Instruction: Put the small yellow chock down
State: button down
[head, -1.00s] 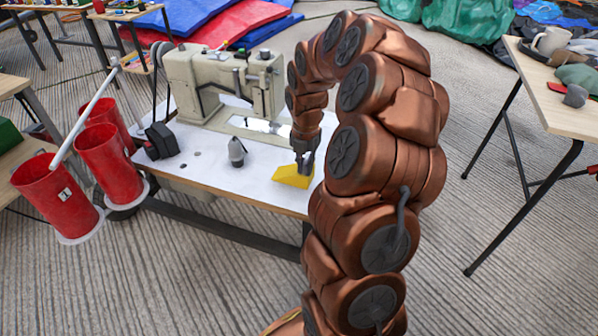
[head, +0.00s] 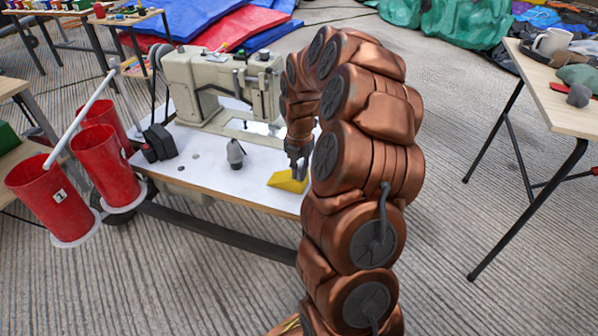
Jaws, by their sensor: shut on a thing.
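The small yellow chock (head: 287,181) is a wedge at the front right part of the white sewing table (head: 215,180). It is at or just above the table top; I cannot tell whether it touches. My gripper (head: 297,172) points down and is shut on the chock from above. My own arm hides the table's right end and part of the gripper and chock.
A beige sewing machine (head: 220,85) stands behind the chock. A grey cone-shaped thing (head: 235,153) stands on the table to the left. Another table (head: 560,105) is at the right.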

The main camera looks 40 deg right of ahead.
jog(key=c, duration=1.2)
grip_release()
notch_tip(320, 180, up, 12)
jog(key=p, duration=0.4)
jog(key=s+a+r+m, duration=0.1)
jog(key=s+a+m, duration=0.1)
jog(key=a, duration=0.4)
jog(key=s+a+r+m, duration=0.2)
jog(key=s+a+m, duration=0.1)
jog(key=a, duration=0.3)
jog(key=s+a+m+g, duration=0.1)
jog(key=s+a+m, duration=0.3)
jog(key=s+m, duration=0.2)
jog(key=s+a+f+m+g, duration=0.1)
jog(key=s+a+m, duration=0.4)
jog(key=s, duration=0.6)
jog(key=s+a+f+m+g, duration=0.1)
jog(key=s+a+m, duration=0.4)
jog(key=s+m, duration=0.2)
jog(key=shift+s+m+g, duration=0.3)
jog(key=shift+s+g, duration=0.1)
jog(key=shift+s, duration=0.8)
